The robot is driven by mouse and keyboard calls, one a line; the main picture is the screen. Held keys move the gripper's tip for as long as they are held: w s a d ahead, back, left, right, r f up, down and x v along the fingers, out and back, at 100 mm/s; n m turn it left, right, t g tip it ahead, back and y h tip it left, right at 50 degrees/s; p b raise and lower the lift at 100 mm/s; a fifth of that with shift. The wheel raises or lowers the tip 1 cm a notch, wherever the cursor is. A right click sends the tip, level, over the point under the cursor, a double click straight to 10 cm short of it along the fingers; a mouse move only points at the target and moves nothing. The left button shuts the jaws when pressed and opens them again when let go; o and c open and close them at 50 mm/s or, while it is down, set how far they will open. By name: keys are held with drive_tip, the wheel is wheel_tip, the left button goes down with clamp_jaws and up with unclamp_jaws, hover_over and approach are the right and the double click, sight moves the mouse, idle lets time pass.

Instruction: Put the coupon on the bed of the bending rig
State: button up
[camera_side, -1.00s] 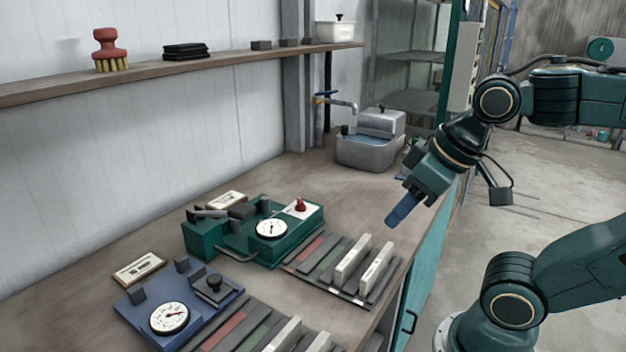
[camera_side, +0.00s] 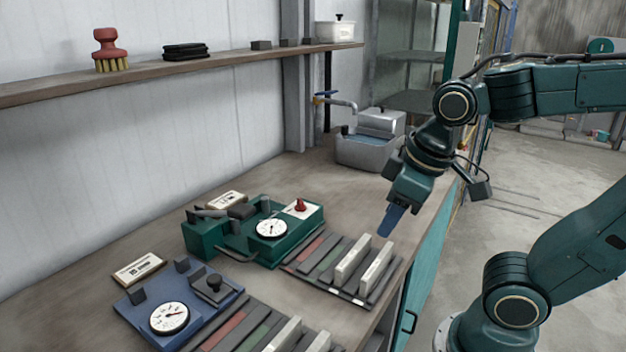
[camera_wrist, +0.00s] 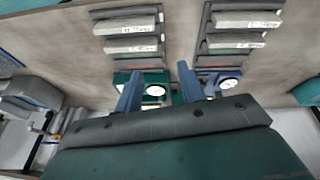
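My gripper (camera_side: 390,218) hangs above the bench's right edge, pointing down. In the wrist view its two blue fingers (camera_wrist: 159,75) stand apart with nothing between them. Two racks lie on the bench, the farther (camera_side: 345,268) and the nearer (camera_side: 262,330), holding flat red, green and grey strips and upright pale labelled pieces (camera_side: 352,264). I cannot tell which piece is the coupon. A green device (camera_side: 232,250) with a dial and red knob and a blue device (camera_side: 135,308) with a dial and dark posts stand left of the racks. I cannot tell which is the bending rig.
A grey basin (camera_side: 365,153) with a tap stands at the bench's far end. Label plates (camera_side: 139,268) lie by the devices. A wall shelf (camera_side: 140,77) holds a brush (camera_side: 108,50) and dark blocks. Bare bench lies between basin and racks.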

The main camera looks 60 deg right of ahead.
drive_tip(key=w+f+n+g+h, duration=0.3)
drive_tip(key=w+f+n, duration=0.1)
drive_tip(key=f, duration=0.1)
drive_tip(key=n+g+h, duration=0.2)
drive_tip(key=n+h, duration=0.5)
drive_tip(key=n, duration=0.2)
approach(369, 273)
drive_tip(key=a, duration=0.2)
drive_tip(key=a+n+h, duration=0.1)
drive_tip(key=f+n+t+h, duration=0.1)
drive_tip(key=n+h, duration=0.1)
drive_tip(key=shift+s+a+f, duration=0.2)
drive_tip(key=shift+s+a, duration=0.15)
drive_tip(key=shift+a, duration=0.05)
drive_tip(key=shift+d, duration=0.1)
drive_tip(key=shift+x, duration=4.25)
drive_tip(key=shift+d+f, duration=0.1)
drive_tip(key=shift+x, duration=2.45)
